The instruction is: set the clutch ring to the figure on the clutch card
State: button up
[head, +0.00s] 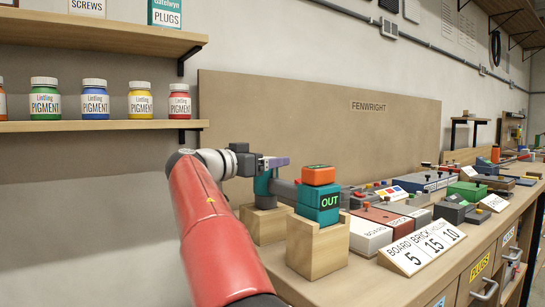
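The card (422,249) stands tilted on the bench. It reads BOARD 5, BRICK 15 and a third word, too small to be sure of, over 10. A teal and grey tool (263,184) stands upright in a wooden block (264,226); a grey part of it points right. No clutch ring can be made out on it for certain. My gripper (268,162) is at the tool's top, beside a purple piece. Its fingers are too small and overlapped to show whether they are open or shut, or whether they touch the tool.
A teal block marked OUT (319,199) with an orange top sits on a nearer wooden block (317,248), close to the tool. Boxes and cases (370,234) crowd the bench to the right. A shelf (100,126) with pigment jars is at left. A FENWRIGHT board (320,115) stands behind.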

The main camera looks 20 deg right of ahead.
jog(key=shift+x, duration=1.1)
jog(key=shift+c, duration=0.3)
jog(key=c, duration=0.9)
